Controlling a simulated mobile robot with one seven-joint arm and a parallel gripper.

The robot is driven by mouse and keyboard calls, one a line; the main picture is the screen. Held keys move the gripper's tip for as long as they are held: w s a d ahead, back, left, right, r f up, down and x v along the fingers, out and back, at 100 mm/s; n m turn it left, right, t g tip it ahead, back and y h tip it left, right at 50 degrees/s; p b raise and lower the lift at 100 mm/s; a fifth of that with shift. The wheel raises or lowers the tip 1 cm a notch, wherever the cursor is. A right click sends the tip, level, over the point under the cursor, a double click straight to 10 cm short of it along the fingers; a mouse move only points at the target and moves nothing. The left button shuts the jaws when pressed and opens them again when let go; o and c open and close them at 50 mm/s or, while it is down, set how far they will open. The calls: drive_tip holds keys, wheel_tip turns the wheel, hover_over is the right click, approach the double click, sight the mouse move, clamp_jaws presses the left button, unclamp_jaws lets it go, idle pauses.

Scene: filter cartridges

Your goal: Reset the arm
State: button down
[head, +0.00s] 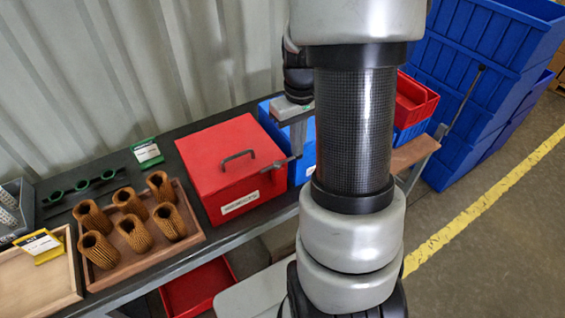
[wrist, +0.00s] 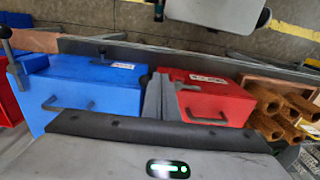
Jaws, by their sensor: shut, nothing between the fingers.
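My gripper (head: 297,150) is shut and empty. In the head view it hangs in front of the blue box, just right of the red box, partly hidden behind my arm. In the wrist view its fingers (wrist: 160,97) are together, between the blue box (wrist: 85,85) and the red box (wrist: 208,98). The red box (head: 222,160) has a closed lid with a dark handle and a white label. The blue box (head: 268,117) is mostly hidden by the gripper and arm in the head view. I cannot tell whether the fingers touch either box.
Several brown pleated cartridges (head: 134,232) stand in a wooden tray (head: 122,272) on the bench. An empty wooden tray (head: 30,290), a green-and-white card (head: 147,153) and a dark ring rack (head: 83,187) are nearby. Blue crates (head: 478,75) stack at right, beside open floor (head: 480,255).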

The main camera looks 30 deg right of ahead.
drive_tip(key=shift+r, duration=0.65)
drive_tip(key=s+a+r+t, duration=0.2)
drive_tip(key=s+a+r, duration=0.4)
drive_tip(key=a+r, duration=0.2)
drive_tip(key=s+a+r+t, duration=0.3)
drive_tip(key=s+a+r, duration=0.2)
drive_tip(key=a+r, duration=0.4)
drive_tip(key=shift+s+r+t, duration=0.3)
drive_tip(key=shift+s+r, duration=0.05)
drive_tip(key=shift+r, duration=0.45)
